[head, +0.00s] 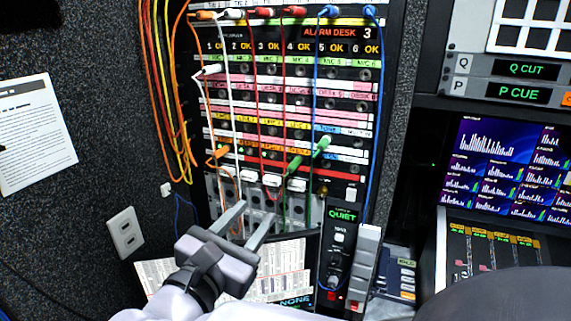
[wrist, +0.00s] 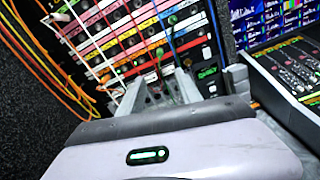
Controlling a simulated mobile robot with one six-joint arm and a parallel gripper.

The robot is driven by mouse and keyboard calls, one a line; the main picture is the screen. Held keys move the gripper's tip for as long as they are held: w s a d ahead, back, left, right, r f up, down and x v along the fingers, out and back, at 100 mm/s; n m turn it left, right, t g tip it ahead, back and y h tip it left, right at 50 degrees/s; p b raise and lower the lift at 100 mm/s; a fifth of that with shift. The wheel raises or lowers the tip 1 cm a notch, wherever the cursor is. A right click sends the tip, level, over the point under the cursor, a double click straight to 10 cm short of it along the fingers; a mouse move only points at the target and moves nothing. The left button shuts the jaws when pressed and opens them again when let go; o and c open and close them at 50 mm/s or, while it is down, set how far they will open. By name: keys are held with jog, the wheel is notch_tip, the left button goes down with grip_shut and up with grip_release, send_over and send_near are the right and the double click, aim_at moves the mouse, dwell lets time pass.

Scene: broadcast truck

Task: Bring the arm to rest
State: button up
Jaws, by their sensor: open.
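My gripper (head: 252,222) is in the lower middle of the head view, in front of the lower part of the patch panel. Its two grey fingers point up and away, apart from each other, with nothing seen between them. In the wrist view, my gripper (wrist: 173,85) shows its fingers toward the panel's lower rows. I cannot tell how far the fingertips are from the panel, though no contact is visible.
The patch panel (head: 270,75) carries several coloured cords. A black QUIET unit (head: 342,240) stands right of my gripper. A printed sheet (head: 288,262) lies below it. A mixing console (head: 490,245) and a screen (head: 505,160) are at right. A wall outlet (head: 126,233) is at left.

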jog(key=shift+d, duration=0.1)
jog(key=s+d+f+m+g+h, duration=0.1)
jog(key=s+d+f+m+g, duration=0.2)
jog(key=d, duration=0.4)
jog(key=s+d+f+m+g, duration=0.2)
jog(key=d+f+m+g, duration=0.15)
jog(key=d+m, duration=0.3)
jog(key=s+d+f+m+g+h, duration=0.1)
jog(key=s+d+f+m+g, duration=0.1)
jog(key=d+m+g, duration=0.35)
jog(key=s+d+f+m+g+y, duration=0.1)
jog(key=s+d+f+m+y, duration=0.25)
jog(key=s, duration=0.25)
jog(key=s+a+m+t+y, duration=0.1)
jog(key=s+a+m+y, duration=0.4)
jog(key=m, duration=1)
jog(key=shift+a+f+t+y+b, duration=0.15)
jog(key=shift+a+t+y+b, duration=0.2)
jog(key=shift+y, duration=0.5)
jog(key=shift+d+m, duration=0.2)
jog(key=shift+m, duration=0.05)
jog(key=shift+c, duration=0.2)
